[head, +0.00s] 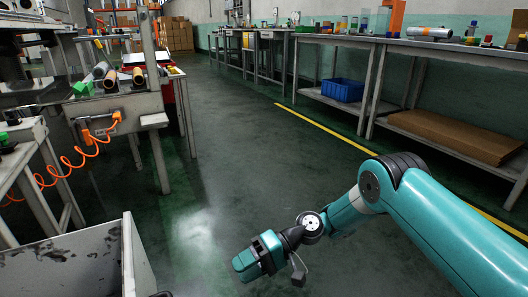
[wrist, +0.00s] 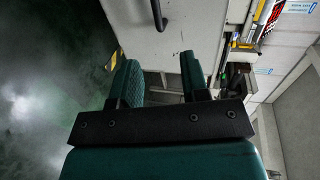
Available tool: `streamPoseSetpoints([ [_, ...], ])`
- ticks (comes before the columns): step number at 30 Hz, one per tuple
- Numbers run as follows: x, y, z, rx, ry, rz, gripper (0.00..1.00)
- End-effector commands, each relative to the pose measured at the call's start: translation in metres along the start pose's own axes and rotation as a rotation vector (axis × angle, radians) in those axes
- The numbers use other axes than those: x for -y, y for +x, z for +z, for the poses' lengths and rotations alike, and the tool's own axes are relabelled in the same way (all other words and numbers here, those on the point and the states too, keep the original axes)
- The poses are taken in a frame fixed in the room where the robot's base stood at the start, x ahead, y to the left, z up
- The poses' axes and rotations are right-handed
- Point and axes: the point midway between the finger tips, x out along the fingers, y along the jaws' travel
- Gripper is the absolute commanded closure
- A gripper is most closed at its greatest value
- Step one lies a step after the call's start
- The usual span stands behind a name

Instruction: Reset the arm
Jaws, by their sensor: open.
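My teal arm reaches in from the right in the head view, bent at the elbow and low over the floor. My gripper (head: 258,257) is at its end, above bare floor and to the right of a grey bin. In the wrist view my gripper (wrist: 160,82) shows two teal fingers standing wide apart, with nothing held between them. Beyond the fingers in that view is a pale panel (wrist: 200,30) with a dark handle.
The grey bin (head: 128,262) stands at lower left. A workbench (head: 120,102) with tubes and a coiled orange hose (head: 62,170) is at left. Long benches (head: 420,48) line the right wall, with a blue crate (head: 343,90) on a lower shelf. The middle floor is clear.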

Motion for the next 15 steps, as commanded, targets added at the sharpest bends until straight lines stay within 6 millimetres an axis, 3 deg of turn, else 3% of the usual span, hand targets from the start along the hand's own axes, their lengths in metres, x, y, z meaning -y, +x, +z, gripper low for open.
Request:
streamPoseSetpoints([
  [1,0.024,-0.009,-0.005,-0.002,-0.024,0.035,0.58],
  [4,0.067,-0.028,-0.007,-0.004,-0.066,0.131,0.58],
  [8,0.127,-0.054,0.003,-0.008,-0.117,0.276,0.58],
  [15,0.222,-0.1,0.057,-0.02,-0.187,0.534,0.58],
])
